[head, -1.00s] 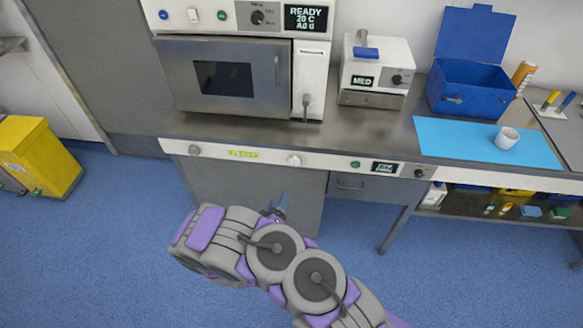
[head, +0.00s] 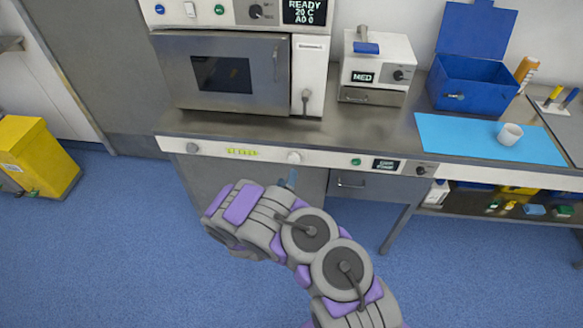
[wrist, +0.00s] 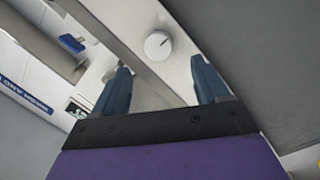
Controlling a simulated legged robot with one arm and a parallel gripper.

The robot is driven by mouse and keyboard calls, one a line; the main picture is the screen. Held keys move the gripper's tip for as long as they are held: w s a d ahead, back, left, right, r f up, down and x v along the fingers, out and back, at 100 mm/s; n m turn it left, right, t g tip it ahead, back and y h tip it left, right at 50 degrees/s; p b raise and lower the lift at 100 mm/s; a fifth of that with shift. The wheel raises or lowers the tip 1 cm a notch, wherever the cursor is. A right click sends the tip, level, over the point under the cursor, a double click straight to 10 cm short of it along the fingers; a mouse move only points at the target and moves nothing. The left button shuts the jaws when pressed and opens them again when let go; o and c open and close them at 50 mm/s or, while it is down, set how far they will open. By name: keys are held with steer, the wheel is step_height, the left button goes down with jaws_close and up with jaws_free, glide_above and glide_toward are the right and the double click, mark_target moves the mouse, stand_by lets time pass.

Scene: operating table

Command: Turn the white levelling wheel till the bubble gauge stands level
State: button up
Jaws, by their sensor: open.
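The white levelling wheel (head: 294,157) is a small round knob on the white front panel of the bench. In the wrist view the wheel (wrist: 157,45) shows a dark pointer mark and lies ahead of my fingertips, between their lines. The yellow-green bubble gauge (head: 242,152) is on the same panel, left of the wheel; its bubble is too small to read. My gripper (wrist: 161,80) is open and empty, with its two blue fingers apart. In the head view my gripper (head: 291,178) is just below the wheel, partly hidden by my arm. No contact with the wheel shows.
A grey knob (head: 192,148) sits at the panel's left, with a green button (head: 356,162) and small display (head: 386,164) to the right. A drawer (head: 365,185) is below. A steel-doored machine (head: 222,75) stands on the bench.

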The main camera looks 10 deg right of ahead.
mark_target(293, 162)
steer(key=b+x, duration=0.2)
steer(key=x, duration=0.5)
steer(key=shift+w+d, duration=0.3)
steer(key=c, duration=1.1)
steer(key=shift+o, duration=0.2)
steer(key=shift+s+p, duration=0.1)
steer(key=shift+p, duration=0.25)
steer(key=m+p, duration=0.2)
steer(key=p, duration=0.1)
steer(key=m+p, duration=0.1)
steer(key=p, duration=0.1)
steer(key=shift+a+r+m+g, duration=0.1)
steer(key=shift+r+m+g, duration=0.2)
steer(key=shift+m, duration=0.1)
steer(key=m+p, duration=0.3)
steer(key=p, duration=0.1)
steer(key=shift+f+y, duration=0.1)
steer(key=shift+y, duration=0.2)
steer(key=m+p, duration=0.2)
steer(key=p, duration=0.1)
steer(key=shift+y, duration=0.3)
steer(key=shift+f+m, duration=0.15)
steer(key=shift+m, duration=0.15)
